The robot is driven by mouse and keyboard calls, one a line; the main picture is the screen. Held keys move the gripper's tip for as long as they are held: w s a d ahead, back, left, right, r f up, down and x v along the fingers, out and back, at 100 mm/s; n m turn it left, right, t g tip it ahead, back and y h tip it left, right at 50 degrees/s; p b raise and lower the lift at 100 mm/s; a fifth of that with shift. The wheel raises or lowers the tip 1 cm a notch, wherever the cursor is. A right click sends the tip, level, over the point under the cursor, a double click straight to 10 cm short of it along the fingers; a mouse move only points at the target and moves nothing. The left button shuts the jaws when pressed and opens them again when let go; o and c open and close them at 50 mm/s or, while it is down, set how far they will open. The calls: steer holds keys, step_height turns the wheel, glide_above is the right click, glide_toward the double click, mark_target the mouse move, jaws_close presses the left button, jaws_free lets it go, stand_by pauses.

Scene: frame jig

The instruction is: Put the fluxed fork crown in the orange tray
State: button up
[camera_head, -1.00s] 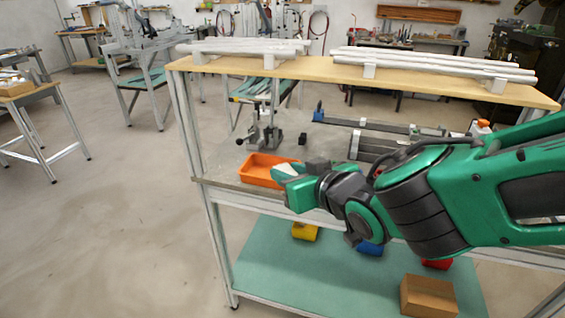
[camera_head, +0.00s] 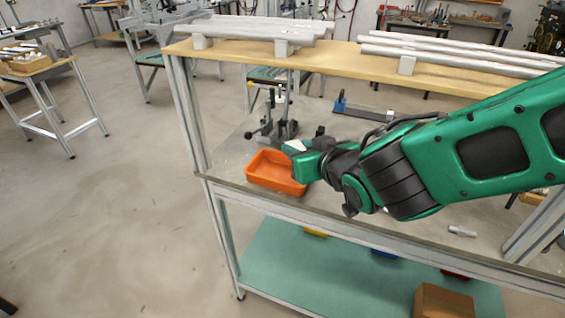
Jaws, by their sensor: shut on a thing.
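The orange tray (camera_head: 268,182) lies on the grey bench top near its front left edge, with the visible part of its floor bare. My gripper (camera_head: 296,149) hangs over the right side of the tray and covers its right rear corner. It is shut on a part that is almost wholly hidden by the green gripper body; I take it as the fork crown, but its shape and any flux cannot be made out. A small pale patch shows at the gripper's end. A small silver metal piece (camera_head: 462,231) lies on the bench at the right.
A dark clamp stand (camera_head: 275,128) rises just behind the tray. A wooden shelf (camera_head: 340,62) with metal tubes runs above the bench. Uprights stand at the bench's ends. A cardboard box (camera_head: 443,302) sits on the lower green shelf.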

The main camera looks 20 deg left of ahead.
steer(key=w+a+f, duration=0.1)
steer(key=a, duration=0.1)
steer(key=w+a+f, duration=0.1)
steer(key=a, duration=0.1)
steer(key=w+a+f, duration=0.1)
steer(key=f, duration=0.1)
steer(key=shift+w+a+f, duration=0.1)
steer(key=shift+w+a, duration=0.3)
steer(key=shift+f, duration=2)
steer(key=shift+f, duration=0.15)
steer(key=o, duration=0.9)
steer(key=shift+r, duration=0.2)
steer(key=shift+s+d+r, duration=0.15)
steer(key=shift+s+d, duration=0.1)
steer(key=shift+s, duration=0.05)
steer(key=v, duration=1.1)
steer(key=shift+d, duration=0.1)
